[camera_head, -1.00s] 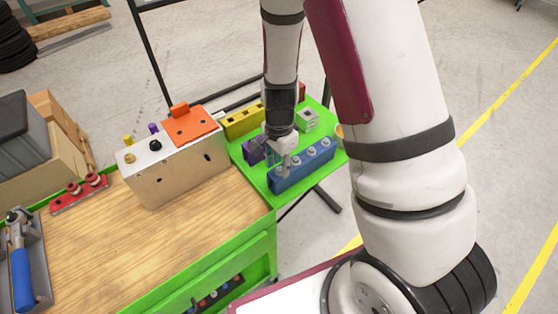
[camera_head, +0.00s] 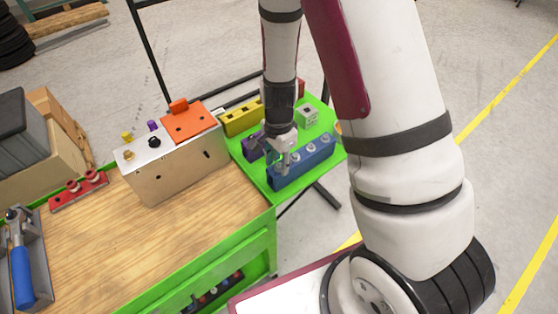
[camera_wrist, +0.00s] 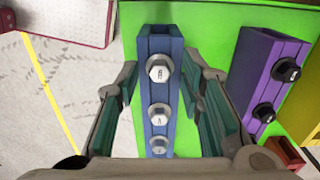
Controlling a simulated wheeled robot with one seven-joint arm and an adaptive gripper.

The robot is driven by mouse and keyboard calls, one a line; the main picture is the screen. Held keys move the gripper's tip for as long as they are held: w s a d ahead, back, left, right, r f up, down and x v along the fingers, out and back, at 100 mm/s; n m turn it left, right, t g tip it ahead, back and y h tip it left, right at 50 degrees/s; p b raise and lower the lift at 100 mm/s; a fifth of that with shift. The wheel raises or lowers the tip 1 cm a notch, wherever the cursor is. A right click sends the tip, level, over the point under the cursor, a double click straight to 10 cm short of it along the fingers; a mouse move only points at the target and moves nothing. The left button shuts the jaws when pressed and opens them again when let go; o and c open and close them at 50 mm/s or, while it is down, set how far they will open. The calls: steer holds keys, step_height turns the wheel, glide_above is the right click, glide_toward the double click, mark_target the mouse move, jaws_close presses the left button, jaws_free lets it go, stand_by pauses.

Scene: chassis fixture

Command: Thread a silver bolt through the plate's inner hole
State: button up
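A blue block (camera_head: 303,166) holds silver hex-head bolts in a row on its top. In the wrist view the block (camera_wrist: 160,42) runs between my fingers, with a silver bolt (camera_wrist: 160,68) at its far end and two more nearer me. My gripper (camera_head: 279,161) is low at the block's near-left end. In the wrist view my gripper (camera_wrist: 161,84) is open, its green finger pads apart on either side of the bolts and not closed on any. An orange plate (camera_head: 188,127) with dark holes lies on a metal chassis box (camera_head: 178,172) to the left.
A purple block (camera_wrist: 270,65) with black bolts stands right of my fingers in the wrist view. A yellow block (camera_head: 243,119) and a grey-white cube (camera_head: 308,117) share the green tray (camera_head: 262,182). The wooden bench top (camera_head: 130,235) before the chassis is clear.

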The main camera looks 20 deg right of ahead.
mark_target(279, 165)
jaws_close()
steer(key=shift+r, duration=0.1)
steer(key=shift+r+p, duration=2)
steer(key=shift+r, duration=1.45)
